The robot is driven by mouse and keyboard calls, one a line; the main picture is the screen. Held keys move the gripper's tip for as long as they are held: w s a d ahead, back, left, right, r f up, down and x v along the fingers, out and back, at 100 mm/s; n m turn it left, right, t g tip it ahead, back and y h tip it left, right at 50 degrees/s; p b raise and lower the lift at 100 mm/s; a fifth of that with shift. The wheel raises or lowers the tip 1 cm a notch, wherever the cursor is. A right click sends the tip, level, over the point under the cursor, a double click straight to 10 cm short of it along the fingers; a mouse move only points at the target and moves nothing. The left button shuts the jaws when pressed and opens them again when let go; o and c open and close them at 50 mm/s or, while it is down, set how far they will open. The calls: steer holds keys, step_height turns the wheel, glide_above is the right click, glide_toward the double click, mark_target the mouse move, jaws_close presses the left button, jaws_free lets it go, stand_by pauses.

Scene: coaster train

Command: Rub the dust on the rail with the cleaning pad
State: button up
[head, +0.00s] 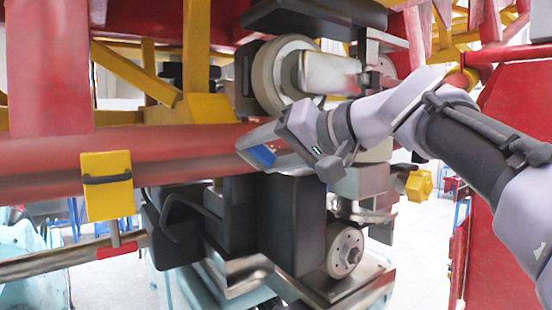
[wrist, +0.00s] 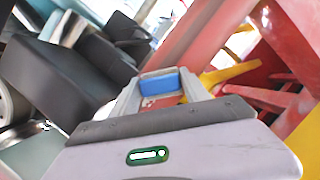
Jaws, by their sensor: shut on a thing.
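The blue cleaning pad (head: 263,156) is between the fingers of my gripper (head: 256,150). In the wrist view, the pad (wrist: 160,86) sits between both fingertips of my gripper (wrist: 161,84), which is shut on it. The red rail (head: 45,178) is a thick tube running across the left half of the head view. It also shows in the wrist view (wrist: 205,32), just beyond the pad. The pad is at or close to the rail's right part; I cannot tell whether they touch. I cannot make out the dust clearly.
A wheel (head: 283,76) and metal housing stand above and behind my gripper. Dark blocks (head: 290,218) and a lower wheel (head: 343,252) are below it. A red post (head: 515,130) stands at right.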

steer(key=shift+s+a, duration=0.1)
steer(key=shift+a, duration=0.1)
steer(key=shift+s+d+f+b, duration=0.1)
steer(key=shift+s+d+b, duration=0.1)
steer(key=shift+d+b, duration=0.1)
steer(key=shift+s+d+b, duration=0.5)
steer(key=shift+s+d, duration=0.2)
steer(key=shift+s, duration=0.35)
steer(key=shift+s+d+b, duration=0.5)
steer(key=shift+s+d, duration=0.15)
steer(key=shift+s, duration=0.35)
steer(key=s+d, duration=0.1)
steer(key=s+b, duration=0.1)
steer(key=shift+s+d, duration=0.35)
steer(key=shift+r, duration=0.2)
